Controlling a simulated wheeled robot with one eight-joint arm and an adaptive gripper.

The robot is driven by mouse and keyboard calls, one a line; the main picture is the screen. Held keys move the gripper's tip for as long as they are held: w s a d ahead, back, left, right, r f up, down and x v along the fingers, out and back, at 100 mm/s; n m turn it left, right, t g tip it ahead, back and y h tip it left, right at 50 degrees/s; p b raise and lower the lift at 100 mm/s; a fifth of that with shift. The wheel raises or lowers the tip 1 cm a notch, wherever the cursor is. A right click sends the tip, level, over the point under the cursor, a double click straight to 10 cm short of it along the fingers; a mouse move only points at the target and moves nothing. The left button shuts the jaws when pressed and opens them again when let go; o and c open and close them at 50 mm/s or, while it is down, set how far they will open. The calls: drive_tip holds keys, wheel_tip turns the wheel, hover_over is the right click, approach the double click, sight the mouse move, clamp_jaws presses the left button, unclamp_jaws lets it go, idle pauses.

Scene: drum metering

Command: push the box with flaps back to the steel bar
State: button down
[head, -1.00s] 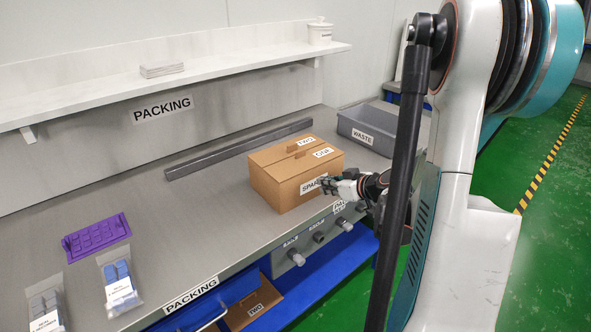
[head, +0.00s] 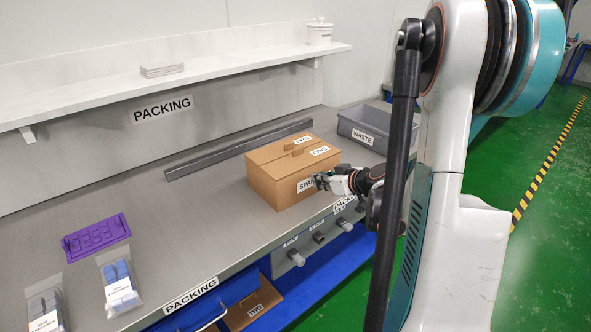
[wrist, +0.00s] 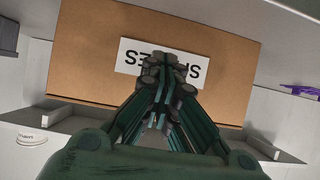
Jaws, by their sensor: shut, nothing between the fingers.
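The cardboard box with flaps (head: 279,188) stands upright on the grey bench, its top flaps folded shut. Its front face, with a partly hidden label, also fills the upper wrist view (wrist: 85,68). The steel bar (head: 240,150) lies along the bench behind the box; a strip of bench shows between them, at least on the left. My gripper (head: 319,181) is shut and empty at the front face of the box, over the label. In the wrist view the closed fingers (wrist: 160,65) overlap the label; whether they touch the face I cannot tell.
A grey waste bin (head: 362,133) stands right of the box. A purple tray (head: 96,238) and bagged blue parts (head: 119,284) lie at the left. Knobs (head: 297,257) line the bench's front edge below the box. A white shelf (head: 90,90) runs above the back.

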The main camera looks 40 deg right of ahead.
sight(308, 173)
drive_tip(key=shift+w, duration=0.1)
drive_tip(key=shift+w+a, duration=0.2)
drive_tip(key=shift+w, duration=2.35)
drive_tip(key=shift+w+a+b, duration=0.2)
drive_tip(key=shift+w+b, duration=0.1)
drive_tip(key=shift+w, duration=2.05)
drive_tip(key=shift+w+a, duration=0.2)
drive_tip(key=shift+w, duration=2.4)
drive_tip(key=shift+w+a, duration=0.15)
drive_tip(key=shift+w, duration=2.05)
drive_tip(key=shift+s+d+b, duration=0.2)
drive_tip(key=shift+s+b, duration=0.15)
drive_tip(key=shift+s, duration=2.2)
drive_tip(key=shift+s+d+b, duration=0.2)
drive_tip(key=shift+s+b, duration=0.1)
drive_tip(key=shift+s, duration=2.2)
